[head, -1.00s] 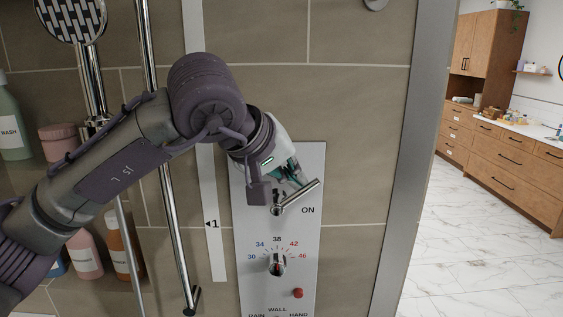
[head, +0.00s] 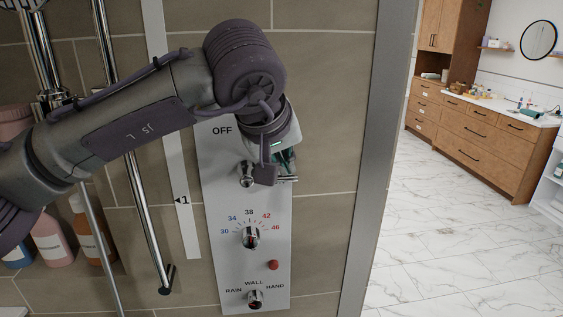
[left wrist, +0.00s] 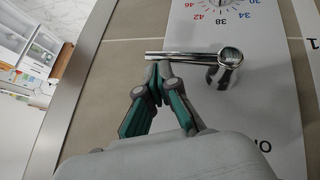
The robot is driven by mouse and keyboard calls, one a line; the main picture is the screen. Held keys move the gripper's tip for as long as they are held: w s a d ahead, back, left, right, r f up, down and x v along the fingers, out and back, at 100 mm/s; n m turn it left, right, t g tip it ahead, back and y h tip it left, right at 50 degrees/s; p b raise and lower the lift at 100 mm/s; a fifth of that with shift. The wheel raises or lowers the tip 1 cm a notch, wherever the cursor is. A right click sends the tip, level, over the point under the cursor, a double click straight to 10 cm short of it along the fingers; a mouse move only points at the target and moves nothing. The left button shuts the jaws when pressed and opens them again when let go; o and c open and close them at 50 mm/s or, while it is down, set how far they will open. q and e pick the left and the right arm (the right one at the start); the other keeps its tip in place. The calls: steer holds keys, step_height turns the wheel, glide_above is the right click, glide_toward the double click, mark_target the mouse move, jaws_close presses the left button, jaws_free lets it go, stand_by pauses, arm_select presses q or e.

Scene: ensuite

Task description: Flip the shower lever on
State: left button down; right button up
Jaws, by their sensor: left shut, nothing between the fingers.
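The shower lever (head: 288,179) is a chrome bar on a round pivot on the grey control panel (head: 215,215). In the head view it points right, about level; the OFF label stands above left of the pivot. The ON label is hidden behind my gripper. In the left wrist view the panel is upside down and the lever (left wrist: 185,55) reaches left from its pivot. My left gripper (head: 286,166) is shut and empty. Its fingertips (left wrist: 160,72) are right at the lever's upper side, near the outer half; I cannot tell whether they touch.
Below the lever are a temperature dial (head: 250,237), a red button (head: 273,265) and an outlet selector (head: 255,298). A chrome rail (head: 145,215) stands left of the panel, with bottles (head: 50,238) behind. A grey frame edge (head: 378,160) is at right, with open marble floor beyond.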

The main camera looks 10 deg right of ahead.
stand_by(0.6)
arm_select(q)
steer(key=s+r+p, duration=0.4)
steer(key=s+r, duration=0.1)
steer(key=r, duration=0.3)
steer(key=shift+s+r, duration=0.15)
steer(key=shift+s, duration=0.15)
